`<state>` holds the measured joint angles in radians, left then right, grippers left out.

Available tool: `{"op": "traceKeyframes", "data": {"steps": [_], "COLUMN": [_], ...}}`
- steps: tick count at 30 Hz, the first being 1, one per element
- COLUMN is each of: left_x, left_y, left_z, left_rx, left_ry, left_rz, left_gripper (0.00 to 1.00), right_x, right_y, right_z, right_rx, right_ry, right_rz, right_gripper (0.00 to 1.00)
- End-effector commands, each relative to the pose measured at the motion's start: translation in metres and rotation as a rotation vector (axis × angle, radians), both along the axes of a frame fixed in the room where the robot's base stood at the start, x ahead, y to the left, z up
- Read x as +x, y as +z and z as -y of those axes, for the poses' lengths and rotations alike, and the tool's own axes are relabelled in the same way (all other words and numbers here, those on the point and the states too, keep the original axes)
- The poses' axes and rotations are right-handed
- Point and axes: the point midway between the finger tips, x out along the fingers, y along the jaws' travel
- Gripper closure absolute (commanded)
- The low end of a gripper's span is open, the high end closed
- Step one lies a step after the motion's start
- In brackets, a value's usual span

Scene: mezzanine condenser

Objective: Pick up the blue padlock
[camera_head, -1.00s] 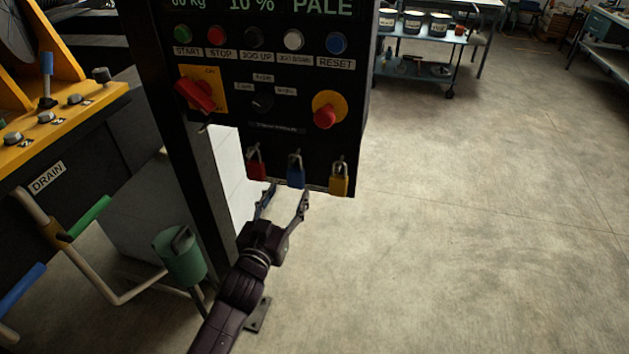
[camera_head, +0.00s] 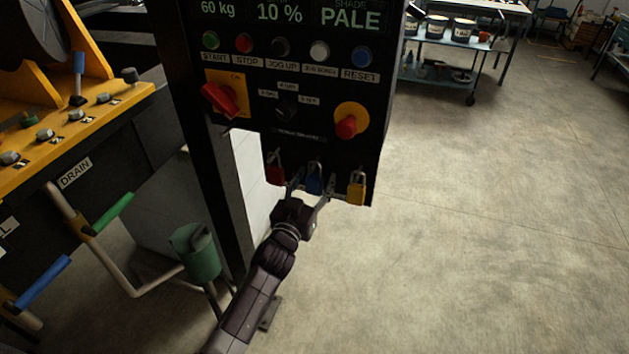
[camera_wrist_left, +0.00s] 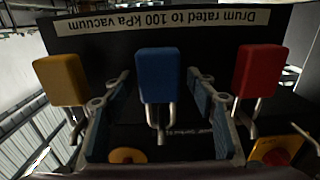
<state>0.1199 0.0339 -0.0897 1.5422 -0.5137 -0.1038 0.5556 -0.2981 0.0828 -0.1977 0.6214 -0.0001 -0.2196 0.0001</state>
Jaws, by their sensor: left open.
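The blue padlock (camera_head: 314,179) hangs from the lower part of the black control panel, between a red padlock (camera_head: 275,170) and a yellow padlock (camera_head: 356,188). My left gripper (camera_head: 311,187) is open just below the panel, with one finger on each side of the blue padlock. In the left wrist view the blue padlock (camera_wrist_left: 157,76) stands between the two open fingers (camera_wrist_left: 158,100), with a gap on both sides. The yellow padlock (camera_wrist_left: 61,80) and the red padlock (camera_wrist_left: 258,72) show outside the fingers there. My right gripper is not in view.
The control panel (camera_head: 290,145) carries a red rotary switch (camera_head: 220,99), a red stop knob (camera_head: 346,126) and several buttons. A black post and a green can (camera_head: 196,252) stand at left. A cart (camera_head: 445,70) is at the back. Floor at right is clear.

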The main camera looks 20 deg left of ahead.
Motion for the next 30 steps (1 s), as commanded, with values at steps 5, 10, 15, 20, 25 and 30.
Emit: {"op": "traceKeyframes", "data": {"steps": [5,10,15,20,25,30], "left_x": [0.0015,0.0013,0.0012,0.0011,0.0012,0.0013], "left_y": [0.0000,0.0000,0.0000,-0.0001,0.0007,0.0029], "left_z": [0.0002,0.0001,0.0001,0.0001,0.0002,0.0002], "left_rx": [0.000,0.000,0.000,0.000,0.000,0.000], "left_ry": [0.000,0.000,0.000,0.000,0.000,0.000], "left_rz": [0.001,0.000,0.000,0.000,0.002,0.002], "left_gripper": [0.48,0.58,0.76,0.94,0.96,0.96], "right_x": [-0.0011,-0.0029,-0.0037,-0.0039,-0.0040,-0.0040], "right_y": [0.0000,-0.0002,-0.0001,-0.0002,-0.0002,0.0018], "right_z": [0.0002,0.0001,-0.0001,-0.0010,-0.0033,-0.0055], "right_rx": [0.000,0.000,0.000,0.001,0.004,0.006], "right_ry": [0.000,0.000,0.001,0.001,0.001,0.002], "right_rz": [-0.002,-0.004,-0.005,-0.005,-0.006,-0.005], "right_gripper": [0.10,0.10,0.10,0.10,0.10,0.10]}}
